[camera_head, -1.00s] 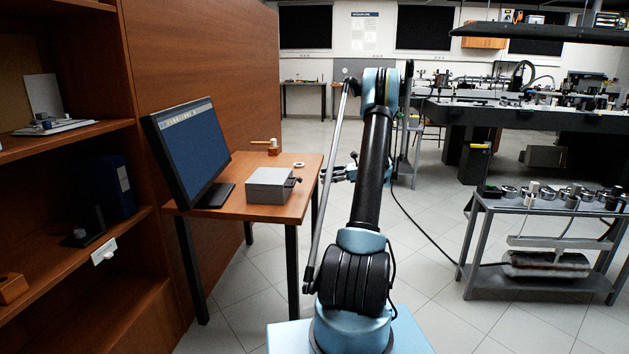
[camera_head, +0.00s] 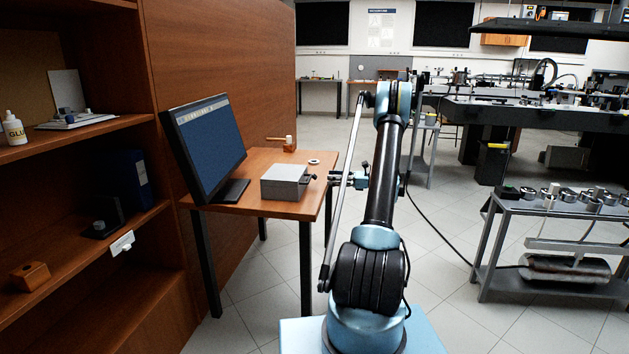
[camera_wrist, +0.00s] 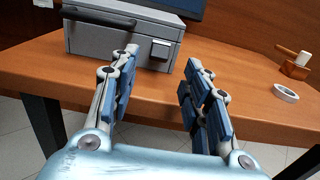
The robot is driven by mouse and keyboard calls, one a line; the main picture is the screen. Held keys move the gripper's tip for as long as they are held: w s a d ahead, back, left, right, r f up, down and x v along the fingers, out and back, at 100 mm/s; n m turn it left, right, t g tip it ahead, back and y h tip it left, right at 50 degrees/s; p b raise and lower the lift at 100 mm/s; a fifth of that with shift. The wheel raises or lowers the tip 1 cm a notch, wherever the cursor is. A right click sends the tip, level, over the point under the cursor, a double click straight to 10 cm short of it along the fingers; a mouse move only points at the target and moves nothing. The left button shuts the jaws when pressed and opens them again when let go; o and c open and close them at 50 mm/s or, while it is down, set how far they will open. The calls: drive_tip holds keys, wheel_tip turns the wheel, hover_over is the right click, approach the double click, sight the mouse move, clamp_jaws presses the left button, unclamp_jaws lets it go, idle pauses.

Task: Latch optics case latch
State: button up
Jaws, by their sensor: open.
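The grey optics case (camera_head: 284,184) stands on the wooden desk, with its lid down. In the wrist view the case (camera_wrist: 90,42) shows its front face, a dark handle (camera_wrist: 97,17) and a small latch (camera_wrist: 161,49) at the right of that face. Whether the latch is fastened cannot be told. My gripper (camera_wrist: 164,68) is open and empty, its blue-padded fingers spread at the desk's front edge, pointing toward the latch side of the case. In the head view my gripper (camera_head: 340,180) is small, just right of the desk and partly behind my arm.
The wooden desk (camera_head: 258,209) also holds a monitor (camera_head: 209,150), a white ring (camera_head: 314,161) and a wooden block with a white-topped piece (camera_head: 289,145). A shelf unit stands at left. A metal cart (camera_head: 500,203) stands at right.

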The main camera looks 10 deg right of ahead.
sight(315, 175)
drive_tip(key=x, duration=0.9)
clamp_jaws()
